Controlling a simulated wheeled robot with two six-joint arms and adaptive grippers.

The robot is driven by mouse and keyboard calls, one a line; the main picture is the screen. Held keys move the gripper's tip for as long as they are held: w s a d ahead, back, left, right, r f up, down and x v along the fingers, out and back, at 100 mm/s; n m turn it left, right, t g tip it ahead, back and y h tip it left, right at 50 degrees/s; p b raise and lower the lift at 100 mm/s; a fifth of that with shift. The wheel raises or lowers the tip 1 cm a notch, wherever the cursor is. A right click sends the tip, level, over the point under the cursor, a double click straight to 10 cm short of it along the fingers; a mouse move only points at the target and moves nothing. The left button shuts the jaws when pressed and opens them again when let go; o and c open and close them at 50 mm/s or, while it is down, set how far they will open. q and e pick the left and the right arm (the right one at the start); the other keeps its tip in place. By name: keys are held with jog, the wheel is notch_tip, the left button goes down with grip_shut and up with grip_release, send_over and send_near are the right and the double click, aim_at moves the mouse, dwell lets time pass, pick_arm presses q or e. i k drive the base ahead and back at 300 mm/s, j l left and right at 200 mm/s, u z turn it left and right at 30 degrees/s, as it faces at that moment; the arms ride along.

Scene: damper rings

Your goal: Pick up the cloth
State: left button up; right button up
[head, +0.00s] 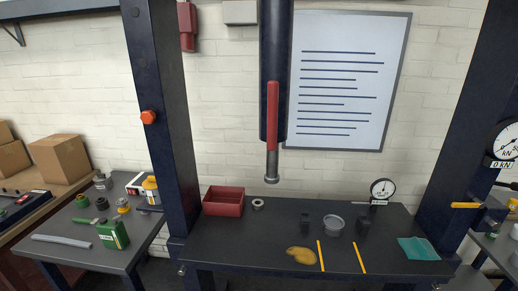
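A teal piece (418,248) that looks like a cloth lies nearly flat at the right end of the dark middle table (215,253). A crumpled mustard-yellow piece (301,256) lies near the table's front edge, left of a yellow strip; it may also be a cloth, I cannot tell. Nothing covers either one. Neither of my grippers shows in the head view.
Blue posts (165,110) stand at both sides.

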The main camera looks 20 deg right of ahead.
aim_at(415, 248)
jog(key=z, duration=1.9)
